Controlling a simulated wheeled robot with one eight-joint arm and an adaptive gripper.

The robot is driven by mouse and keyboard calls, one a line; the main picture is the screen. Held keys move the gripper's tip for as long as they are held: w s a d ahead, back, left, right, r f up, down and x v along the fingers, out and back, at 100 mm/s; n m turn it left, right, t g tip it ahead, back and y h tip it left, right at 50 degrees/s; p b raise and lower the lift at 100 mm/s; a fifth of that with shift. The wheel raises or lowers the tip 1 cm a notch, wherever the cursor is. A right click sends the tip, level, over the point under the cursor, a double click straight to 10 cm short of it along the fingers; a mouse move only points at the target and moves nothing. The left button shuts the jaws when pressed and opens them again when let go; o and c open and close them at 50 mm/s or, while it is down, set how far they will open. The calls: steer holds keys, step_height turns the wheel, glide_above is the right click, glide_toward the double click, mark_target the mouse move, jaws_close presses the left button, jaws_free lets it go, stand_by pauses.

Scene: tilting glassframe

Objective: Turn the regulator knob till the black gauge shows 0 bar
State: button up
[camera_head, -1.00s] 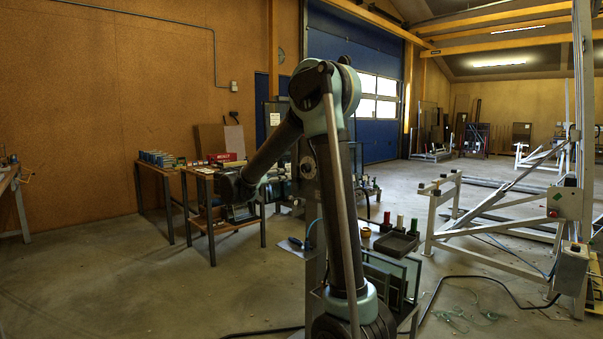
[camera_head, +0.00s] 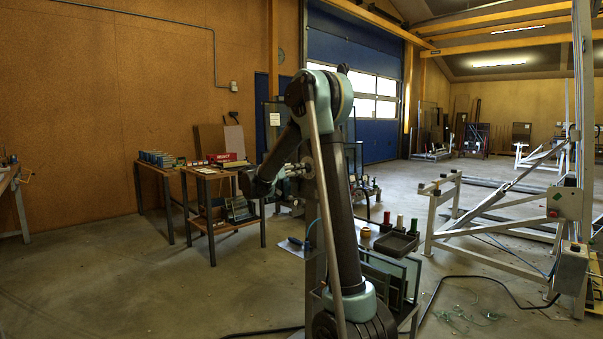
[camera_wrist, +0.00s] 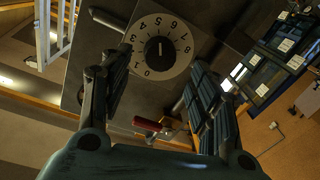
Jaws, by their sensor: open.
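A pale mark on the black centre points toward the top of the picture, near the 5. I cannot tell whether this is the gauge or the regulator knob. My gripper (camera_wrist: 152,72) is open, its fingers left and right of the dial in the picture, with nothing held between them. In the head view my gripper (camera_head: 290,172) is small and partly hidden by my arm.
A red-handled part (camera_wrist: 148,125) lies between the fingers' lower halves in the wrist view. In the head view a work table (camera_head: 208,172) stands left of my arm, and a metal tilting frame (camera_head: 500,215) at right. The floor at lower left is clear.

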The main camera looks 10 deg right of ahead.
mark_target(305, 168)
steer(key=shift+x, duration=2.65)
steer(key=c, duration=1.1)
